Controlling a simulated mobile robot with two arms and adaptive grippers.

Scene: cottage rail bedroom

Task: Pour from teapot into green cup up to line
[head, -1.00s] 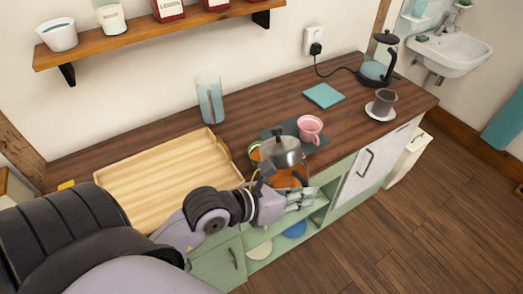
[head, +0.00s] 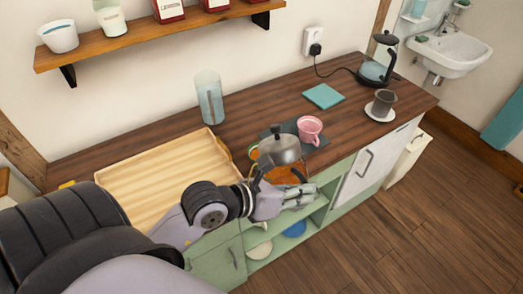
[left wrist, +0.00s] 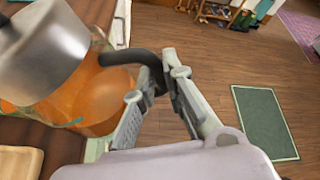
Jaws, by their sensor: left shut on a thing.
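The teapot (head: 288,174) is clear glass with orange tea inside and a steel lid. It is held at the counter's front edge, leaning toward the green cup (head: 254,152). It also fills the left of the left wrist view (left wrist: 88,100). My left gripper (head: 300,194) is shut on its black handle; the fingers show around the handle in the left wrist view (left wrist: 160,85). The green cup stands just behind and left of the teapot, which hides most of it; some orange shows inside. Its line and exact level cannot be seen. My right gripper is not in view.
A pink cup (head: 310,128) stands on a dark mat (head: 285,129) close behind the teapot. A wooden tray (head: 165,178) lies to the left and a tall glass (head: 209,97) stands behind. A saucer with a grey cup (head: 383,102) is far right.

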